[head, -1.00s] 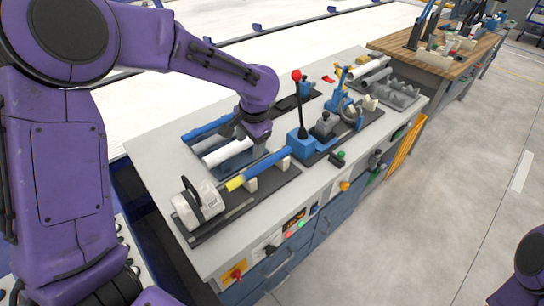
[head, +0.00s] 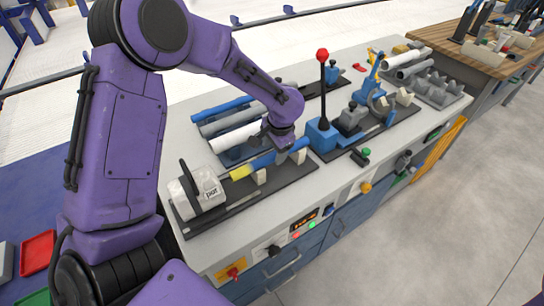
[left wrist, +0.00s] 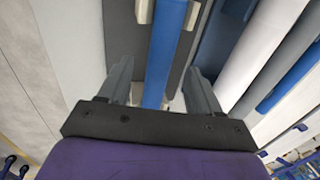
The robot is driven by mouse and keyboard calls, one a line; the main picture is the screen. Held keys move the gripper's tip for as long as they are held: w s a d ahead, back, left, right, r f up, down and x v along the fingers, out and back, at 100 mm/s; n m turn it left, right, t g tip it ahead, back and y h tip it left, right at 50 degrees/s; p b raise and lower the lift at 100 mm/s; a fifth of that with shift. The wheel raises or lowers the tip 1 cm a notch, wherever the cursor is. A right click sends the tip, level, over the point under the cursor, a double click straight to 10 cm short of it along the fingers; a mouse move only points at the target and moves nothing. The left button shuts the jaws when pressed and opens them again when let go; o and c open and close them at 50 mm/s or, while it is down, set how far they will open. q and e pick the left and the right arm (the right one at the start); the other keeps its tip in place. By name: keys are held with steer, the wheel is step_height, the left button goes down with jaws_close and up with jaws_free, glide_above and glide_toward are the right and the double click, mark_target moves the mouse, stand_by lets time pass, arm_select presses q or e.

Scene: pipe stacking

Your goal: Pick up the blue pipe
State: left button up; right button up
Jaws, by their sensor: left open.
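A blue pipe (head: 264,160) with a yellow band (head: 240,172) lies along the fixture at the front of the bench, its near end at a white machine (head: 196,190). My left gripper (head: 284,146) is over the pipe's far half and hides part of it in the head view. In the left wrist view, the blue pipe (left wrist: 166,45) runs between the two spread fingers of the open left gripper (left wrist: 158,72). Whether the fingers touch the pipe I cannot tell. My right gripper is out of view.
Behind the fixture, a rack holds a white pipe (head: 236,138), a grey pipe (head: 228,121) and another blue pipe (head: 222,107). A red-knobbed lever (head: 323,85) stands just right of my gripper. Grey pipes (head: 408,62) lie farther right.

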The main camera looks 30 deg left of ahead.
mark_target(272, 155)
arm_select(q)
steer(key=x, duration=0.3)
steer(key=shift+a+f, duration=0.1)
steer(key=shift+s, duration=0.1)
jaws_close()
steer(key=shift+r, duration=0.2)
